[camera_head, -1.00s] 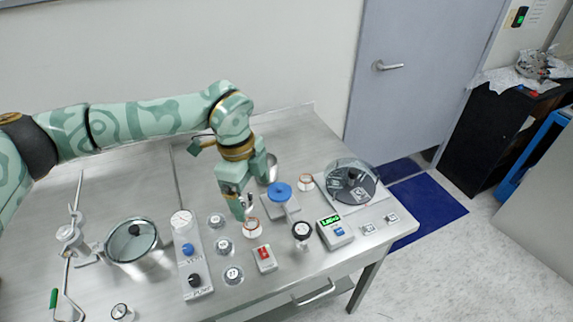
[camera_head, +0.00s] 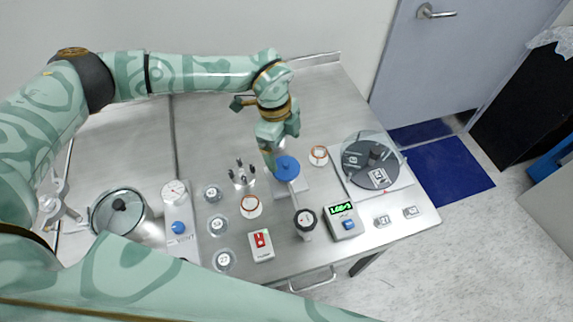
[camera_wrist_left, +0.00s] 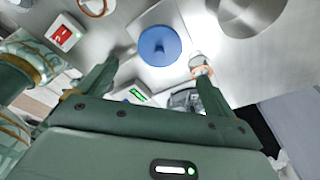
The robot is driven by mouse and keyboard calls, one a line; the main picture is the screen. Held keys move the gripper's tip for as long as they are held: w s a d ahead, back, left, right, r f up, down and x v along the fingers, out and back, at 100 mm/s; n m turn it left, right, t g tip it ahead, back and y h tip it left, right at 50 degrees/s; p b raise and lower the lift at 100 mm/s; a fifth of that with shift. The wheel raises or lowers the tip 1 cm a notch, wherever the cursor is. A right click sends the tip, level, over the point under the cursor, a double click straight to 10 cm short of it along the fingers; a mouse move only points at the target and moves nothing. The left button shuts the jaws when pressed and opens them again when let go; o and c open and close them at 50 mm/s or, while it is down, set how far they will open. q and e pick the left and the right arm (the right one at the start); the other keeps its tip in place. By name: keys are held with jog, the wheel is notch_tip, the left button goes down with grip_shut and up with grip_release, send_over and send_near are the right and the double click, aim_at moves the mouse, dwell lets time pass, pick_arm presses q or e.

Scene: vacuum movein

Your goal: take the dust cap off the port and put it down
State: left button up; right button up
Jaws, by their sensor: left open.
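The blue round dust cap (camera_head: 287,168) sits on the port, whose pale base plate (camera_head: 291,190) rests on the metal bench. The cap also shows in the left wrist view (camera_wrist_left: 160,46), ahead of the fingers. My left gripper (camera_head: 279,150) is just behind and above the cap in the head view. In the left wrist view my left gripper (camera_wrist_left: 155,88) has its fingers spread wide with nothing between them, apart from the cap. The port's body is mostly hidden under the cap. My right gripper is not in view.
A covered round device (camera_head: 370,160) stands right of the port. In front are a black-topped knob (camera_head: 305,219), a green-display box (camera_head: 342,220) and a red switch (camera_head: 261,244). A pronged holder (camera_head: 241,175) and a lidded pot (camera_head: 121,211) are left. Bare bench lies behind.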

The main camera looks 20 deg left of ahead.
aim_at(286, 164)
pick_arm(q)
jog(key=shift+s+d+f, duration=0.1)
jog(key=shift+f, duration=0.6)
jog(key=f, duration=0.4)
jog(key=shift+d+f+b, duration=0.2)
jog(key=shift+f+b, duration=0.1)
jog(key=shift+f, duration=0.1)
jog(key=shift+r, duration=0.1)
jog(key=c, duration=1.1)
jog(key=shift+c, duration=0.2)
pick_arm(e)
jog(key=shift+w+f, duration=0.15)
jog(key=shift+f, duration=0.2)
pick_arm(q)
jog(key=shift+r, duration=0.1)
